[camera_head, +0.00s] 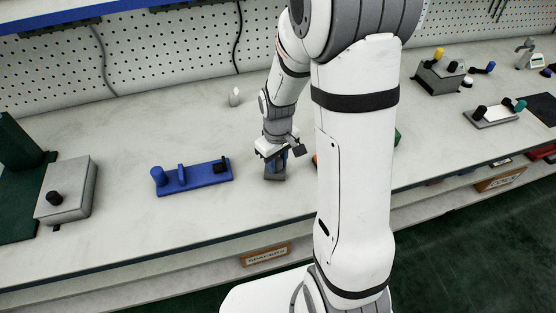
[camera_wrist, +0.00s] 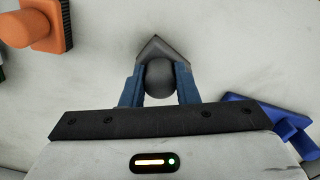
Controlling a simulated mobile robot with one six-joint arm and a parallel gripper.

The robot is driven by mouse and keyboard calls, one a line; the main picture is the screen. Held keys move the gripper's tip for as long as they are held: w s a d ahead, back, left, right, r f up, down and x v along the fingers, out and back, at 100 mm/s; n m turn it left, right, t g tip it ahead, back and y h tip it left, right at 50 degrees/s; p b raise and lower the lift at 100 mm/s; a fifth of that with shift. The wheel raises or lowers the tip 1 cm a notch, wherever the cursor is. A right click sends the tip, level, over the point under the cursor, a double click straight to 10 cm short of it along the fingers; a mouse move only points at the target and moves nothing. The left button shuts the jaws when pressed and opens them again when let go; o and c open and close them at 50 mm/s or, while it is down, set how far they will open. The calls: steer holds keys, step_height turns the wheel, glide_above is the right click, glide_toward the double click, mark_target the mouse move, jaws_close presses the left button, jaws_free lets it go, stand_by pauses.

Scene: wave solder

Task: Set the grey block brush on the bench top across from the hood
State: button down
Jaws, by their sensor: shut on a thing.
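My gripper (camera_head: 273,155) is low over the bench top (camera_head: 130,132), left of my upper arm. In the wrist view its blue fingers (camera_wrist: 160,88) are shut on the round dark knob (camera_wrist: 159,77) of the grey block brush. The brush's pointed grey body (camera_wrist: 153,45) shows beyond the knob. In the head view the grey block (camera_head: 275,175) is under the fingers, at or just above the bench surface; I cannot tell if it touches. Its bristles are not visible. I cannot make out the hood in either view.
A blue plate with knobs (camera_head: 205,179) lies to the left, and a grey box (camera_head: 68,190) farther left. An orange brush (camera_wrist: 45,25) is close by, mostly hidden behind my arm in the head view. Fixtures (camera_head: 440,78) stand far right. Bare bench lies behind my gripper.

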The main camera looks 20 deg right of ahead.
mark_target(277, 159)
steer(key=shift+f+b, duration=0.4)
steer(key=shift+f, duration=0.1)
steer(key=c, duration=1)
jaws_free()
steer(key=shift+c, duration=0.2)
steer(key=shift+r, duration=3.95)
